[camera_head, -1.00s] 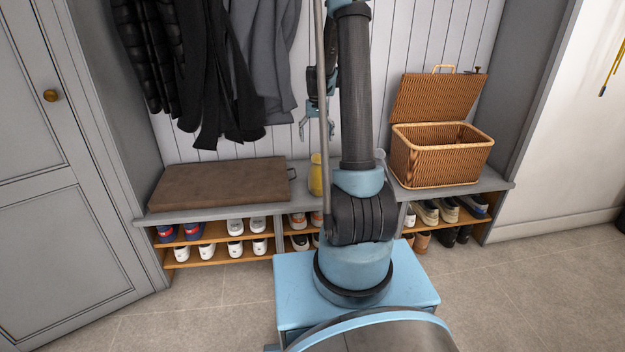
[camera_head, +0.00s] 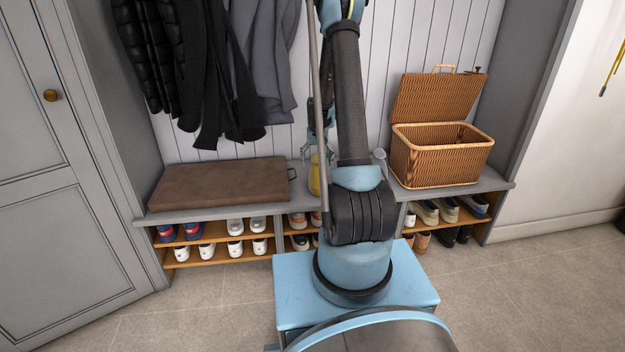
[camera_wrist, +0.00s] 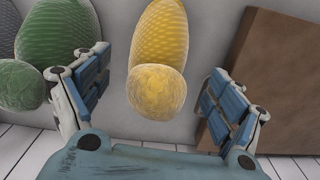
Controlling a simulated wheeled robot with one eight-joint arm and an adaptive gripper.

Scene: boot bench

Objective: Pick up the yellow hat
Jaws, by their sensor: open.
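The yellow hat (camera_wrist: 160,40), a knitted beanie with a round pompom (camera_wrist: 156,92), lies on the grey bench top. In the wrist view it is between the fingers of my gripper (camera_wrist: 158,68), which are spread wide with a gap on each side. In the head view the hat (camera_head: 314,182) is partly hidden behind my arm, with my gripper (camera_head: 314,155) just above it. My gripper is open and holds nothing. How far the fingertips are above the bench is hard to tell.
A green knitted hat (camera_wrist: 58,45) lies beside the yellow one, with a dark grey item (camera_wrist: 8,35) beyond. A brown cushion (camera_head: 220,184) lies on the bench left of the hat. An open wicker basket (camera_head: 440,160) stands at right. Coats (camera_head: 210,70) hang above.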

